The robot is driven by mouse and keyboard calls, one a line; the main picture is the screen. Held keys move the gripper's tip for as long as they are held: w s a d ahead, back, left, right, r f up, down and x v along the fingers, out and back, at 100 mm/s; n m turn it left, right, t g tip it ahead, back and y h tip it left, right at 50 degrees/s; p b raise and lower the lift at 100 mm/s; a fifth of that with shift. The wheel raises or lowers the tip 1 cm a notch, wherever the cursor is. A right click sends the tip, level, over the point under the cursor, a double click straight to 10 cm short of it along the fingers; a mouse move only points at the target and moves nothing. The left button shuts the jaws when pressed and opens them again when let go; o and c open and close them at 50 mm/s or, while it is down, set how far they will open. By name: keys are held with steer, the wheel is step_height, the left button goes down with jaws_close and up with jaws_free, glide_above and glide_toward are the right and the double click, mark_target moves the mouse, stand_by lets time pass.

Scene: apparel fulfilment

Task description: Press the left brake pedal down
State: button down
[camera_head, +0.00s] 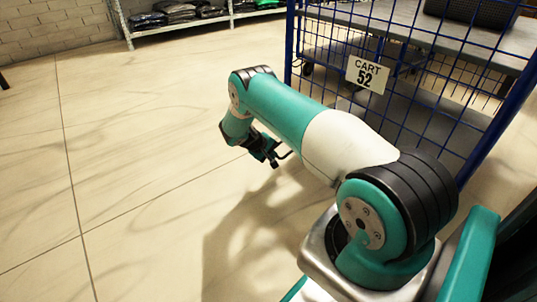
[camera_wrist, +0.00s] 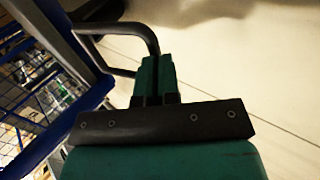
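The blue mesh cart (camera_head: 291,45) with a "CART 52" sign (camera_head: 367,75) stands at the right in the head view. My gripper (camera_head: 272,158) is low over the floor, just left of the cart's near corner post. In the wrist view my gripper's two teal fingers (camera_wrist: 153,72) lie side by side with only a thin dark line between them, so it looks shut and empty. A bent dark grey bar (camera_wrist: 125,28) loops beside the fingertips; I cannot tell whether they touch or whether this is the left brake pedal. My arm hides the cart's lower near side.
The cart's blue frame and mesh (camera_wrist: 40,118) fill the left of the wrist view. A metal shelf (camera_head: 185,27) with folded dark clothes stands along the back wall. The tiled floor (camera_head: 130,150) left of the cart is clear.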

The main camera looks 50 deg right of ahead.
steer(key=shift+f, duration=0.2)
steer(key=p+v, duration=0.8)
steer(key=v, duration=0.6)
steer(key=shift+a+p, duration=0.3)
steer(key=shift+w+f, duration=0.1)
